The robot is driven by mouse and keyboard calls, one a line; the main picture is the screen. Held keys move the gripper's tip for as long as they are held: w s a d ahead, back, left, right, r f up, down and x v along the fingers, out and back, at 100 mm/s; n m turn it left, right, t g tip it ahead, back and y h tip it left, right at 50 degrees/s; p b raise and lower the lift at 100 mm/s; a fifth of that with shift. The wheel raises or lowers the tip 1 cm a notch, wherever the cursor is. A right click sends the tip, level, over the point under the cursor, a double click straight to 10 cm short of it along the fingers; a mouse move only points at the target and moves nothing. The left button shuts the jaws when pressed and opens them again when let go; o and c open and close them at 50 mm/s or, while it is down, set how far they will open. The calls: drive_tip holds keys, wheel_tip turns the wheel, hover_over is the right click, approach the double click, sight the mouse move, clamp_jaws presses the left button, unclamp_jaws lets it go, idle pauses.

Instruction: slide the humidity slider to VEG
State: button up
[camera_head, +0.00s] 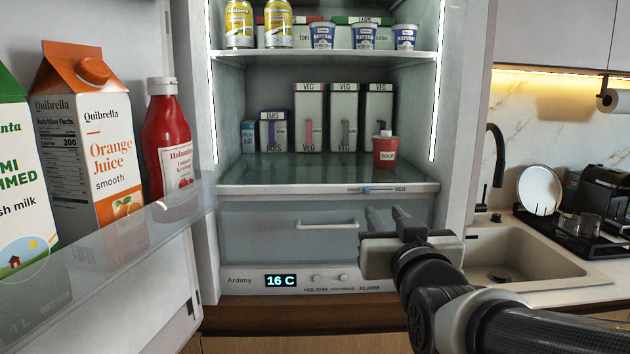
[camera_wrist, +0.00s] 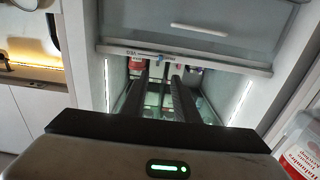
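The humidity slider (camera_head: 368,189) is a small blue piece on the white front strip of the fridge shelf above the drawer. A faint label lies to its left and VEG to its right. The blue piece appears to be left of VEG, but its exact place on the track is too small to tell. The slider also shows in the wrist view (camera_wrist: 164,57), where the picture is turned over and VEG is on the left. My gripper (camera_head: 388,214) is in front of the drawer, below and slightly right of the slider. Its two fingers (camera_wrist: 160,72) are apart and empty.
The clear drawer (camera_head: 285,240) with a handle is shut below the strip. The open fridge door on the left holds an orange juice carton (camera_head: 105,140) and a ketchup bottle (camera_head: 168,145). A red soup cup (camera_head: 386,152) stands on the shelf. A sink (camera_head: 510,255) is at right.

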drive_tip(key=p, duration=1.1)
approach(368, 190)
drive_tip(key=w, duration=0.8)
drive_tip(key=shift+f+b, duration=0.1)
drive_tip(key=shift+b, duration=0.2)
drive_tip(key=shift+c, duration=0.4)
clamp_jaws()
